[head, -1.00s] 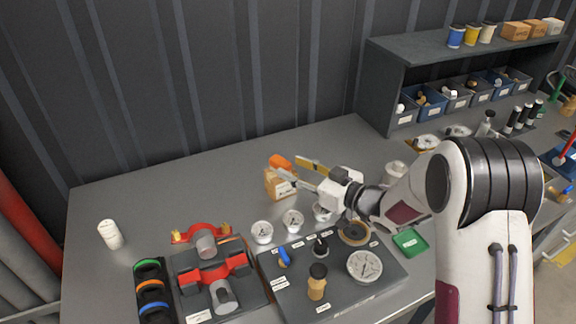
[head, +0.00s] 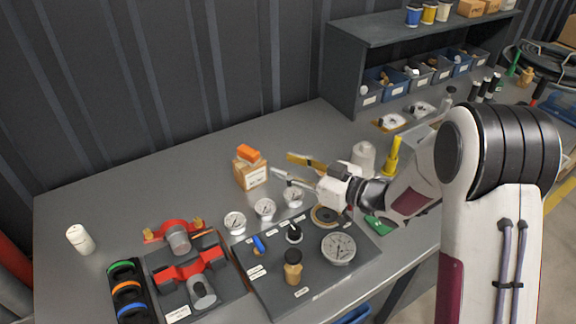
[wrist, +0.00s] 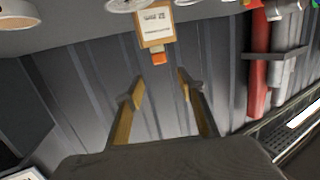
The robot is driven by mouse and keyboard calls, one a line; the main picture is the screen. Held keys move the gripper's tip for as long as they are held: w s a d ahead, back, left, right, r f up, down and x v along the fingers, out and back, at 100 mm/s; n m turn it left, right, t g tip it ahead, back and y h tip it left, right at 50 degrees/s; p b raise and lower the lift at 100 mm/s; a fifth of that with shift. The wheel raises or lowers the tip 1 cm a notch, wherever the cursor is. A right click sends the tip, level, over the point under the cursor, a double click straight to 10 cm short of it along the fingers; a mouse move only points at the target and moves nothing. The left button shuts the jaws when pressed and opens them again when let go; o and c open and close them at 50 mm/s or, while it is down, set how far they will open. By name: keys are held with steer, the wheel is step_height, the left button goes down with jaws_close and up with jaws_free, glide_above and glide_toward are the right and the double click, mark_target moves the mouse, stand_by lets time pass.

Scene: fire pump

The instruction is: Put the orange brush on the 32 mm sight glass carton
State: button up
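The orange brush (head: 248,153) rests on top of a small brown carton (head: 252,176) with a white label, in the middle of the bench. The label is too small to read. In the wrist view the picture is inverted, and the orange brush (wrist: 158,58) shows at the labelled carton (wrist: 155,17). Only a short orange part of the brush is visible there. My gripper (head: 269,164) is to the right of the carton, apart from the brush. In the wrist view my gripper (wrist: 160,81) is open, with nothing between its fingers.
Several gauges stand in front of the carton, including a white-faced gauge (head: 265,209). A grey board (head: 262,288) with parts and a red clamp fixture (head: 186,272) lie nearer. A shelf (head: 400,32) with bins stands at back right.

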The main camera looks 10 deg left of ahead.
stand_by(0.6)
steer(key=d+r+m+t+h, duration=0.35)
steer(key=d+r+h, duration=0.3)
steer(key=d, duration=0.55)
steer(key=d+r+m+t+h, duration=0.35)
steer(key=d+r+h, duration=0.3)
steer(key=d, duration=0.65)
steer(key=s+d+r+m+g+h, duration=0.1)
steer(key=s+d+m+g+h, duration=0.15)
steer(key=s+d, duration=0.45)
steer(key=s+f+m+g, duration=0.2)
steer(key=s, duration=1)
steer(key=s+f+m+g, duration=0.2)
steer(key=s+g, duration=0.1)
steer(key=s, duration=1)
